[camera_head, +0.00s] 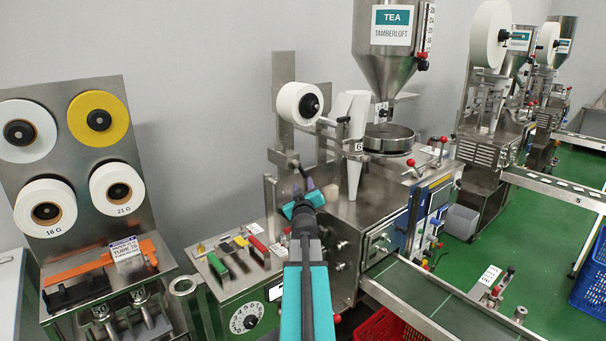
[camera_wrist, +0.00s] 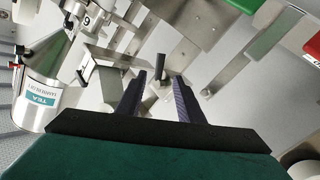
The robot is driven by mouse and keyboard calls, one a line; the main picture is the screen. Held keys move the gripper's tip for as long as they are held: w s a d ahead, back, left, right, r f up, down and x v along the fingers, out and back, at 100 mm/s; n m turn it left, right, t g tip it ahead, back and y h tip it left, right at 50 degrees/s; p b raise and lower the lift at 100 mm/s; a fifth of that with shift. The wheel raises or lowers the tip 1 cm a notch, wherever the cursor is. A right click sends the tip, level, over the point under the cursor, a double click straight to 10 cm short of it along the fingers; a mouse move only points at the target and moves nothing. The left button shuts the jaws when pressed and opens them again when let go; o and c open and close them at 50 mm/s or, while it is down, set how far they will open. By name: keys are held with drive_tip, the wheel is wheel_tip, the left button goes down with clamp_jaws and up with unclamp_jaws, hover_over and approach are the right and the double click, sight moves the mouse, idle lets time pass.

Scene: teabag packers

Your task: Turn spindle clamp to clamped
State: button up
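A small lever with a dark handle (camera_wrist: 160,67) on a pale metal hub, which looks like the spindle clamp, shows in the wrist view between and beyond my fingertips. My gripper (camera_wrist: 160,88) is open, with one dark finger on each side of the lever in that view; I cannot tell whether either touches it. In the head view my gripper (camera_head: 305,184) is in front of the machine's metal upright, below the white film roll (camera_head: 298,103) on its black hub. The lever's turned position cannot be told, and my gripper partly hides that area in the head view.
The white forming tube (camera_head: 355,140) and the steel bowl (camera_head: 389,138) stand right of my gripper. The tea hopper (camera_head: 385,62) is above them. A control box with a numbered dial (camera_head: 246,318) is below left. A roll rack (camera_head: 82,160) stands at the left.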

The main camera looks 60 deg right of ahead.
sight(303, 174)
drive_tip(key=shift+x, duration=6)
drive_tip(key=shift+s, duration=0.1)
clamp_jaws()
